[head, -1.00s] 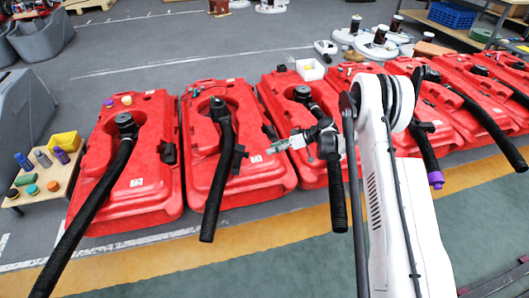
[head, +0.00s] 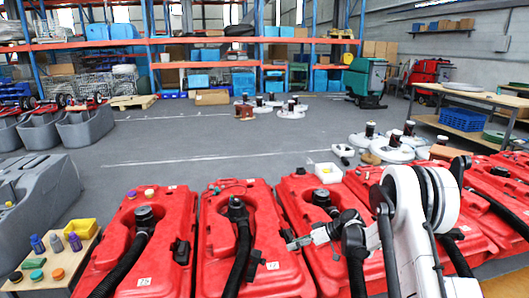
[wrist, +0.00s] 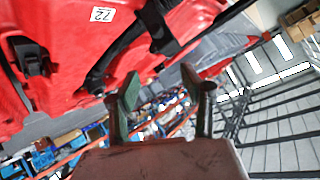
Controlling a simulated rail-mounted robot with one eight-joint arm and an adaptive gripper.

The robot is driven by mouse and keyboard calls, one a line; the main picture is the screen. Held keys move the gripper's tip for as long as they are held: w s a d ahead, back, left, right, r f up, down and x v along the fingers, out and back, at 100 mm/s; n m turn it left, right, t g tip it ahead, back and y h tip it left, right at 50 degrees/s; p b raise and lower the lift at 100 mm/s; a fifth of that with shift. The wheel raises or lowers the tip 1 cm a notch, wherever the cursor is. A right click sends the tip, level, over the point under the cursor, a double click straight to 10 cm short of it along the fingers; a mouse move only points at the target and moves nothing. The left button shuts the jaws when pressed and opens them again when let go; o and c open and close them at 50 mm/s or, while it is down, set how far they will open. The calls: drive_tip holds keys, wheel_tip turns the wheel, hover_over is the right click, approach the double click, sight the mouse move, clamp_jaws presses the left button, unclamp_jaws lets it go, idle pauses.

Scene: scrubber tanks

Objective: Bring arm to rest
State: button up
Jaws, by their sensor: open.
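My white arm (head: 405,205) rises at the right of the head view, folded at its large elbow joint. Its dark wrist reaches left over the row of red tanks (head: 128,238). My gripper (head: 290,240) is in front of the second and third tanks from the left and points left. It is open and empty. In the wrist view my gripper (wrist: 160,95) shows two greenish fingers held apart with nothing between them. A red tank (wrist: 60,65) with a "72" label fills the upper left of that view. I cannot tell the exact gap to the tanks.
A small table (head: 45,268) with bottles and a yellow bin (head: 80,228) stands at the left, beside grey tanks (head: 45,190). A white box (head: 328,173) is behind the tanks. A workbench (head: 480,100) is at the right. Open floor lies behind the row.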

drive_tip(key=s+r+m+t+h, duration=0.1)
drive_tip(key=s+r+m+h, duration=0.1)
drive_tip(key=s+r, duration=0.5)
drive_tip(key=s+d+r+m+h, duration=0.15)
drive_tip(key=s+r, duration=0.25)
drive_tip(key=r, duration=0.6)
drive_tip(key=s+r+m+t+h, duration=0.1)
drive_tip(key=s+r+m+h, duration=0.1)
drive_tip(key=s+r, duration=0.5)
drive_tip(key=s+d+r+m+t+h, duration=0.1)
drive_tip(key=s+d+r+m+h, duration=0.15)
drive_tip(key=s, duration=1.15)
drive_tip(key=s+d+r+m+t+h, duration=0.1)
drive_tip(key=s+d+m+t+h, duration=0.15)
drive_tip(key=s, duration=1.05)
wheel_tip(320, 180, up, 18)
drive_tip(key=p, duration=1.8)
drive_tip(key=shift+d+r+n+g, duration=0.2)
drive_tip(key=shift+d+n+g, duration=0.15)
drive_tip(key=shift+g, duration=0.1)
